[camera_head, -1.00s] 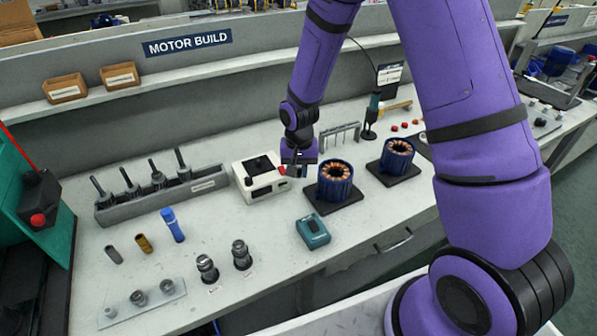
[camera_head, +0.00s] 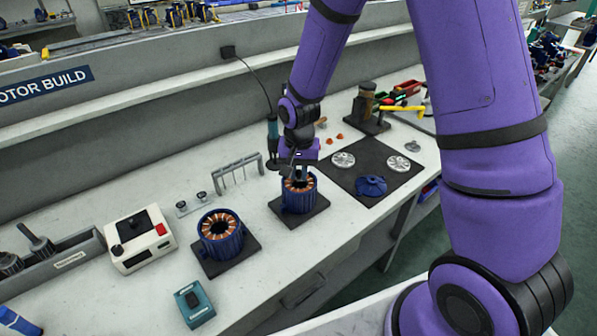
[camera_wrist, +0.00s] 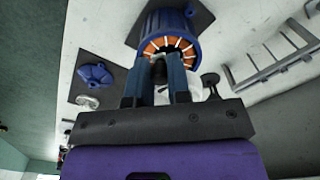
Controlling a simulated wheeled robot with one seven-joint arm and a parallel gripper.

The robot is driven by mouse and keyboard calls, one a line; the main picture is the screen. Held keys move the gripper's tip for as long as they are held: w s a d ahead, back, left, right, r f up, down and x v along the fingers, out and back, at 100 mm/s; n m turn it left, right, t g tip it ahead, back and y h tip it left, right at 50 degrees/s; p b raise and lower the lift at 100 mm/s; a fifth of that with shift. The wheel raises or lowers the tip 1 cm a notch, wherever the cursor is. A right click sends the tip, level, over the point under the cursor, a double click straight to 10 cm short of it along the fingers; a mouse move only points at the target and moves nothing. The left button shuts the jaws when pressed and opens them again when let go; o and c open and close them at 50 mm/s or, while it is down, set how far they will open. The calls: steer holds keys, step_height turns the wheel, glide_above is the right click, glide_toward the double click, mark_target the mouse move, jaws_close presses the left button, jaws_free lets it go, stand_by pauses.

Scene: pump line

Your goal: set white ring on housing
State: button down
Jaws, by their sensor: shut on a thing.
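My gripper (camera_head: 300,172) points down over the right-hand blue housing (camera_head: 298,196), which has copper windings around its open top and stands on a black pad. In the wrist view the fingers (camera_wrist: 158,80) are shut in front of this housing (camera_wrist: 174,28). A bright white piece (camera_wrist: 161,97) shows between and beside the fingers; it seems to be the white ring, mostly hidden by them. A dark shape fills the gap at the fingertips. I cannot tell whether the ring touches the housing. A second blue housing (camera_head: 221,238) stands to the left.
A black mat (camera_head: 362,150) with two silver discs and a blue cover (camera_head: 371,186) lies to the right. A grey rack (camera_head: 238,172) stands behind. A white box (camera_head: 138,240) and teal device (camera_head: 194,304) are at left. Bare bench lies in front.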

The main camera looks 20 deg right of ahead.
steer(key=shift+d+f, duration=0.15)
steer(key=shift+f, duration=2.05)
steer(key=shift+d, duration=0.1)
steer(key=shift+f, duration=0.25)
stand_by(0.4)
steer(key=c, duration=0.8)
jaws_free()
steer(key=shift+o, duration=0.2)
steer(key=shift+r, duration=2.5)
